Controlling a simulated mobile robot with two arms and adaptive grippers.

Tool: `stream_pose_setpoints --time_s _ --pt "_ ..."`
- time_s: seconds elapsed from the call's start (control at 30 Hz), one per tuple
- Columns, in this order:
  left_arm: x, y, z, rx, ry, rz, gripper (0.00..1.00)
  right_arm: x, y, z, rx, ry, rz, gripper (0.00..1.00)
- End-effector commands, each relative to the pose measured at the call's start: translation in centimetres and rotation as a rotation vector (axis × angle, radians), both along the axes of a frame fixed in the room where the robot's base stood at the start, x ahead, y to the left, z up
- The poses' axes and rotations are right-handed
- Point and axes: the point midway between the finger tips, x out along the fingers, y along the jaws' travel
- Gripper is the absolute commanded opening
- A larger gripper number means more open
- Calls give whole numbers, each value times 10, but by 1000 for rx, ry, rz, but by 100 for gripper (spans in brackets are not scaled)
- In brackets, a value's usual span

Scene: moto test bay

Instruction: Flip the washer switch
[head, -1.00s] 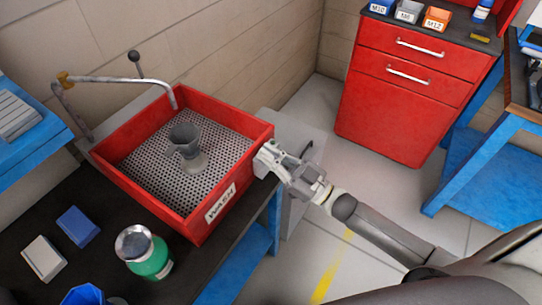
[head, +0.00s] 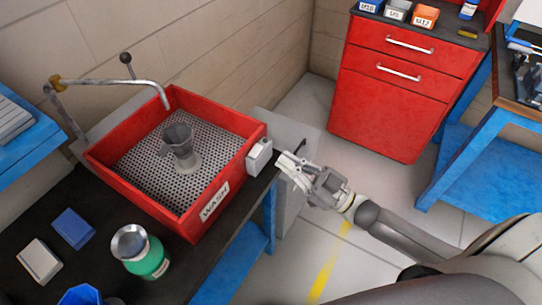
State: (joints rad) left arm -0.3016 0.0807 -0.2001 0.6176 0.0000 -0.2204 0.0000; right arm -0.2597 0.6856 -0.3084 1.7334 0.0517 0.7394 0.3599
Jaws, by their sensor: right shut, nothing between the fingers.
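The washer is a red open tub (head: 130,193) with a perforated grey floor and a "WASH" label on its front wall. A small light grey switch box (head: 259,157) is fixed to the outside of its right wall. The box's toggle is too small to make out, so I cannot tell its position. My right gripper (head: 285,164) is just right of the box, apart from it, with its fingers shut and empty. My left gripper is out of view.
A grey metal cup (head: 178,144) stands in the tub. A bent metal spout (head: 110,80) reaches over it, with a black-knobbed lever (head: 126,60) behind. A green jar (head: 147,262) stands on the dark bench. A red drawer cabinet (head: 385,110) stands at the back right.

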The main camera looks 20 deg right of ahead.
Motion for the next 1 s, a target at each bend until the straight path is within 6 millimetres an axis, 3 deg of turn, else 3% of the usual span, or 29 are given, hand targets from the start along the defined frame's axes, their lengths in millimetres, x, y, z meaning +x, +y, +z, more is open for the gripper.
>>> stream_pose_setpoints --time_s 0.23,0.8,0.93,1.0 --pt "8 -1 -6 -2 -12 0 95 -15 -12 -6 0 -1 1 0" --pt "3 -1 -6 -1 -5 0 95 -15 -13 -7 1 0 -2 0" --pt "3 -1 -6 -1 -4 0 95 -7 -22 -31 -24 50 -53 0" --pt "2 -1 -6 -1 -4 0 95 0 -33 -63 -55 115 -115 0"
